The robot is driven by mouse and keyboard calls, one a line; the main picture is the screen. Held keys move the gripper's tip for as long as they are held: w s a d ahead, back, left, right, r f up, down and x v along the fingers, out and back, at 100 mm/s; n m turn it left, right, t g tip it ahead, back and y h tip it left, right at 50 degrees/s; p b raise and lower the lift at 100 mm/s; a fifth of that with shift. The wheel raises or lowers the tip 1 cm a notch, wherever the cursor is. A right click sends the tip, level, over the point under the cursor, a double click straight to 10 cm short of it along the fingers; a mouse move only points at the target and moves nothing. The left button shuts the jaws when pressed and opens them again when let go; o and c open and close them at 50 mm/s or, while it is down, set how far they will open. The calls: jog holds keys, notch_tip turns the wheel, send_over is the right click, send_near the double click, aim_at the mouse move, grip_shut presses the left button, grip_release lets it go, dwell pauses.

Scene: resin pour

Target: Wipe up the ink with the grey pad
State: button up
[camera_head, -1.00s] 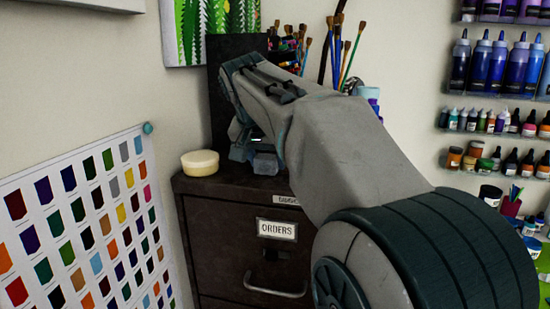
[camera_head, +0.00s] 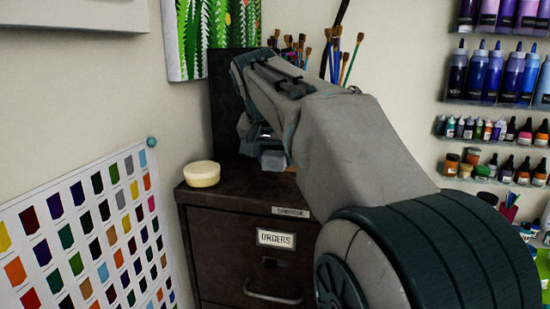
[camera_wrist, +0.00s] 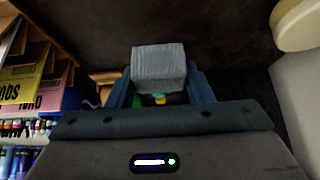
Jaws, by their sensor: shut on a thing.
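The grey pad (camera_wrist: 158,66) is a small block held between the two blue-grey fingers of my gripper (camera_wrist: 158,82) in the wrist view. In the head view the pad (camera_head: 272,160) shows as a pale block at the end of my arm, over the top of the dark cabinet (camera_head: 225,193). My gripper (camera_head: 262,145) is partly hidden behind my own arm there. I cannot tell whether the pad touches the cabinet top. I cannot make out any ink; my arm hides part of the cabinet top.
A round cream thing (camera_head: 202,174) sits at the cabinet's front left corner, left of my gripper. A dark upright panel (camera_head: 226,105) stands behind. Brushes (camera_head: 335,55) stand at the back right. A colour chart (camera_head: 85,235) is on the left wall. Bottle shelves (camera_head: 495,100) are at right.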

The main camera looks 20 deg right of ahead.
jog(key=shift+r+p, duration=1.6)
jog(key=shift+r, duration=0.6)
